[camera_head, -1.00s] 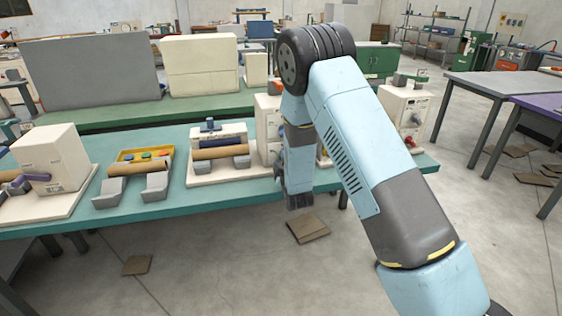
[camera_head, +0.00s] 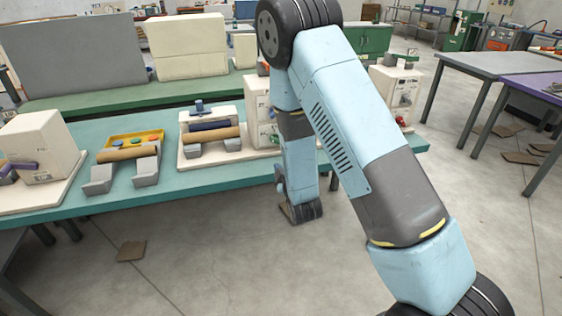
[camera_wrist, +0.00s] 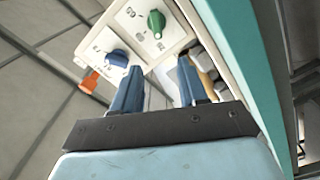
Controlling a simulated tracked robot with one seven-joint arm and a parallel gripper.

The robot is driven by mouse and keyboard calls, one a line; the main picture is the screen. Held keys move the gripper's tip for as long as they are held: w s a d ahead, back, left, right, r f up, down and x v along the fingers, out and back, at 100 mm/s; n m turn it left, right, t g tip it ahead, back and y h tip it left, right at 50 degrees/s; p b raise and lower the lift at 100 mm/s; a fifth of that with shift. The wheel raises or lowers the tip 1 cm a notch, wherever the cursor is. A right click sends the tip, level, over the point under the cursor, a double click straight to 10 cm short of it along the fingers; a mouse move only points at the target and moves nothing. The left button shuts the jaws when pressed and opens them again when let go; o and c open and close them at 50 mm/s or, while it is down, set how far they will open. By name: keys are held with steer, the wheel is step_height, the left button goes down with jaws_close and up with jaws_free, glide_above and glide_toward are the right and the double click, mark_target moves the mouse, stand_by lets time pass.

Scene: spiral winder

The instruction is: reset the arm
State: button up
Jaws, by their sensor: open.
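My arm crosses the head view from the lower right, bends at the top, and its lower part hangs down in front of the teal bench (camera_head: 230,170). My gripper shows in the wrist view (camera_wrist: 158,84), with two blue fingers apart and nothing seen between them. In the head view the fingers cannot be made out at the low dark end of the arm. Beyond the fingers in the wrist view is a white panel (camera_wrist: 130,32) with a blue knob (camera_wrist: 117,59), a green knob (camera_wrist: 156,23) and an orange knob (camera_wrist: 88,82).
The bench carries a roller on grey supports (camera_head: 127,154), a second roller unit (camera_head: 211,134), a yellow tray (camera_head: 134,139) and white machine boxes (camera_head: 35,145). A white box (camera_head: 397,88) stands right of my arm.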

steer(key=s+d+r+m+g+h, duration=0.1)
steer(key=d+r+m+g+h, duration=0.2)
steer(key=d+r, duration=0.45)
steer(key=s+d+r+m+g, duration=0.25)
steer(key=d+r+m, duration=0.3)
steer(key=r, duration=0.55)
steer(key=s+d+r+m+g, duration=0.2)
steer(key=s+d+r, duration=0.1)
steer(key=s, duration=0.6)
steer(key=s+d+r+m+g+h, duration=0.1)
steer(key=s+d+r+m+g, duration=0.1)
steer(key=s, duration=0.7)
steer(key=s+d+r+m+g+h, duration=0.1)
steer(key=s+d+r, duration=0.4)
steer(key=s, duration=0.5)
steer(key=shift+r+m+g, duration=0.6)
steer(key=shift+m+g, duration=0.05)
steer(key=shift+m, duration=0.3)
